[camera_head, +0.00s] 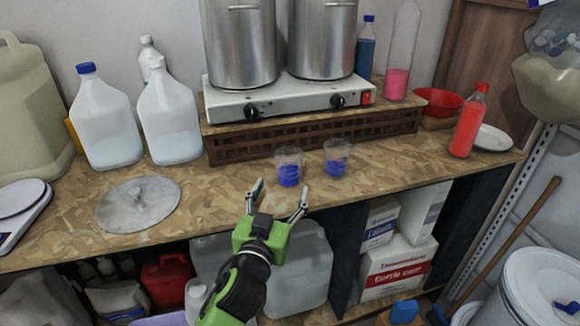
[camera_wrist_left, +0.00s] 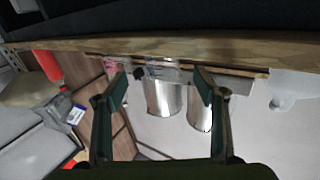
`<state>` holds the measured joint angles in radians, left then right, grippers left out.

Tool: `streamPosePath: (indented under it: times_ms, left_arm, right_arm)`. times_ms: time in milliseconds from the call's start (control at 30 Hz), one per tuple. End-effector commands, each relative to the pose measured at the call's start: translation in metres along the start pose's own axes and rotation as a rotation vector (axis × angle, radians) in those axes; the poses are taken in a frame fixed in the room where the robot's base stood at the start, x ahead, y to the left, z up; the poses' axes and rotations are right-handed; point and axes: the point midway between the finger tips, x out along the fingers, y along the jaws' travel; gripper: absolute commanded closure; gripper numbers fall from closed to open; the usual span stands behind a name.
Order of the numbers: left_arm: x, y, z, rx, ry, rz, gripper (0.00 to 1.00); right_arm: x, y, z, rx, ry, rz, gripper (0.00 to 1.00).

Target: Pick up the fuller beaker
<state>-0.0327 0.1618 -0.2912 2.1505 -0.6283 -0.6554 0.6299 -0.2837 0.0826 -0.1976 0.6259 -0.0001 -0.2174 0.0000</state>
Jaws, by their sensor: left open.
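Two clear beakers with blue liquid stand upright on the bench in front of the hotplate. The left beaker (camera_head: 289,167) is nearer the front edge; the right beaker (camera_head: 337,158) is slightly farther back. The liquid in the left one looks a little deeper, though the difference is small. My left gripper (camera_head: 279,193) is open and empty at the bench's front edge, just in front of the left beaker, its fingers pointing towards it. In the left wrist view the open fingers (camera_wrist_left: 160,76) frame faint clear shapes that I cannot make out well. My right gripper is not in view.
A white hotplate (camera_head: 290,98) with two steel pots stands on a brown crate (camera_head: 320,130) behind the beakers. A round metal lid (camera_head: 137,205) lies to the left. White jugs (camera_head: 168,120) stand behind it. A red bottle (camera_head: 468,122) stands at the right. The bench (camera_head: 400,165) right of the beakers is clear.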

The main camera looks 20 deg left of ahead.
Motion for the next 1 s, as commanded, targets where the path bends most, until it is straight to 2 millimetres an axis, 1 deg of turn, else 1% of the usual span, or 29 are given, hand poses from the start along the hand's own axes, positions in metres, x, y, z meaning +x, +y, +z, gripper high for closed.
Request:
streamPosePath:
  times_ms: [33,100,167,233,367,467,600,700,800,1000]
  left_arm:
    - [0.011,0.000,-0.001,0.002,0.003,0.000,0.36]
    - [0.024,0.000,-0.001,0.001,0.002,0.000,0.36]
    - [0.033,0.000,0.001,0.001,0.001,0.001,0.36]
    - [0.041,0.000,0.001,0.001,0.000,0.000,0.36]
    - [0.049,0.000,0.001,0.000,-0.001,0.000,0.36]
    - [0.055,-0.001,0.001,0.001,0.001,0.000,0.36]
    - [0.074,-0.004,0.001,0.003,0.002,0.000,0.36]
    - [0.088,-0.004,0.002,0.001,0.001,0.001,0.36]
    - [0.097,-0.004,0.002,0.001,0.000,0.000,0.36]
    - [0.101,-0.004,0.001,0.000,-0.001,0.001,0.36]
  right_arm:
    - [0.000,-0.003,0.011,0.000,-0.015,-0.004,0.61]
    - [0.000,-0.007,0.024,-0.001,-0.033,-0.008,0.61]
    - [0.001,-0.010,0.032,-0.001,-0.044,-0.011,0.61]
    - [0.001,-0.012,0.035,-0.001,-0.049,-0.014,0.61]
    - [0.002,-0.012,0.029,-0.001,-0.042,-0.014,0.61]
    - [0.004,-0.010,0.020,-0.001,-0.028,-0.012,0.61]
    - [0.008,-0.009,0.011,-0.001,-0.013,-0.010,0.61]
    - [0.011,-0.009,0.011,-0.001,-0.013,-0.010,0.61]
    - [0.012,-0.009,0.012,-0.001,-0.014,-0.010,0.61]
    - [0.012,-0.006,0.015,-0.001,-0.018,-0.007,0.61]
